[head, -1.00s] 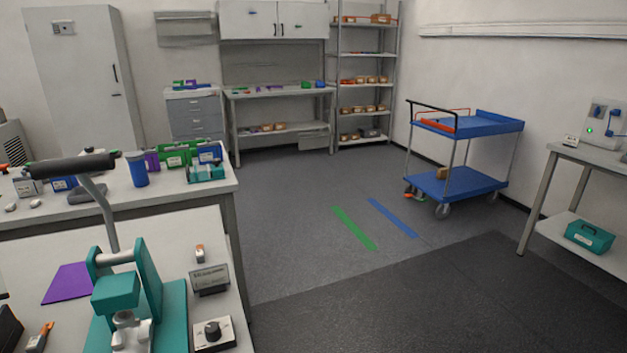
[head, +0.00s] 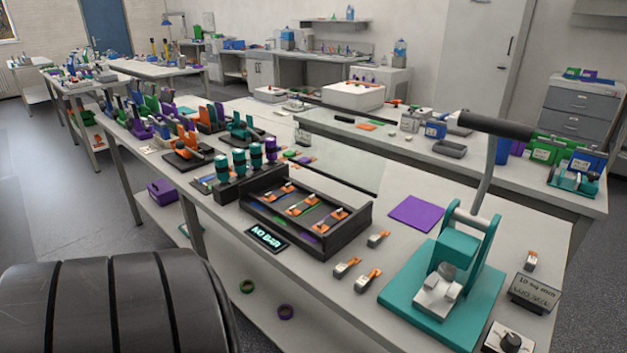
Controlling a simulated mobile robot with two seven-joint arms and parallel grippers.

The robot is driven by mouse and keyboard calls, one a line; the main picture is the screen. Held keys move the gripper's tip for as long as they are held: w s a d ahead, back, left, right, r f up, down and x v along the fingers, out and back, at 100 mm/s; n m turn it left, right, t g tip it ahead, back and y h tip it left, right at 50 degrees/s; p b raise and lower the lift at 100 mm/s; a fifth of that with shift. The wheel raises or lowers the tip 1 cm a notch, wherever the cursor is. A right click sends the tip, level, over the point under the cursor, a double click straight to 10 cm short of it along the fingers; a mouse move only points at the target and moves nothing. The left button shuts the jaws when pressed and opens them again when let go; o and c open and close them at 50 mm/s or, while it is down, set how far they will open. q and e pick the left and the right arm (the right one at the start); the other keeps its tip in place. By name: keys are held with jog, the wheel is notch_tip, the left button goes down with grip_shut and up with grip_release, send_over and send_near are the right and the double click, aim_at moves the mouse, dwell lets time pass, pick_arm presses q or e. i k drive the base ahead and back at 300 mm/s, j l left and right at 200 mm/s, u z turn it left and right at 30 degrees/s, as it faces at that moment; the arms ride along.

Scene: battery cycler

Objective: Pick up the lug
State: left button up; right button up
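Several small orange-and-metal pieces that look like lugs lie on the near white bench; which one the task means I cannot tell. Two lie side by side at the front, one lug-like piece (head: 346,267) and another (head: 368,280). A third piece (head: 377,239) lies behind them, right of a black tray (head: 341,239). More orange-and-metal pieces sit inside the black tray. Neither of my grippers is in view.
A dark ribbed part, apparently mine, fills the lower left. A small display (head: 534,292) and a knob box (head: 509,341) stand right of the press. A purple mat (head: 416,213) lies behind it. Teal-topped cylinders (head: 238,161) stand left of the tray. Floor (head: 45,205) is open at left.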

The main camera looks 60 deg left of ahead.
aim_at(363, 282)
jog(key=j+u, duration=0.1)
jog(key=u, duration=1.35)
